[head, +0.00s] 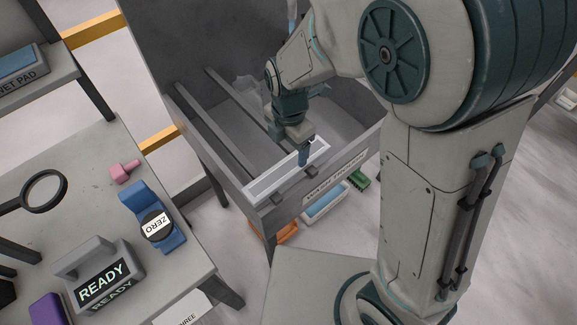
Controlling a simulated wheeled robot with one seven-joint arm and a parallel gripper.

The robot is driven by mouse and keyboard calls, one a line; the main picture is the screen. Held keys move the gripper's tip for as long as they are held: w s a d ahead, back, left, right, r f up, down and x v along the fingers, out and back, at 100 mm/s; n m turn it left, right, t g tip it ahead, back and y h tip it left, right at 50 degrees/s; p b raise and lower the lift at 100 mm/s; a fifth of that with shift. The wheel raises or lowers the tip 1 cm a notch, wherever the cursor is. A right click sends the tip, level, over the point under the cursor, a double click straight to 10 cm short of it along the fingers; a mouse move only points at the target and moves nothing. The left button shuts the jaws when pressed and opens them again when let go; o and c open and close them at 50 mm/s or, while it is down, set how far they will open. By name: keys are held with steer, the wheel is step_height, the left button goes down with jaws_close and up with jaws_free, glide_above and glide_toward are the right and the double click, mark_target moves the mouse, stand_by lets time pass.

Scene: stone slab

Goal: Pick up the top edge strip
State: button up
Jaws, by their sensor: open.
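A long pale strip (272,180) lies along the front edge of a dark metal basin, just inside its front wall; I take it to be the top edge strip. The gripper is open. The fingers overlap in this view, and they and the wrist cover a piece of the strip.
Two dark rails (231,118) cross the basin (178,77). Its front wall carries a label (335,175). Below are a blue-and-white tray (325,203), a green brush (358,179) and an orange item (287,233). A grey table (188,270) at left holds several things.

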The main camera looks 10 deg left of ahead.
mark_target(288, 166)
steer(key=shift+s+f+p, duration=0.2)
steer(key=shift+f+p, duration=0.1)
steer(key=shift+f, duration=1.45)
steer(key=shift+s+f+p, duration=0.2)
steer(key=shift+f+p, duration=0.05)
steer(key=shift+f, duration=1.45)
steer(key=c, duration=1.3)
steer(key=shift+c, duration=0.2)
steer(key=shift+a+r, duration=0.1)
steer(key=shift+r, duration=0.1)
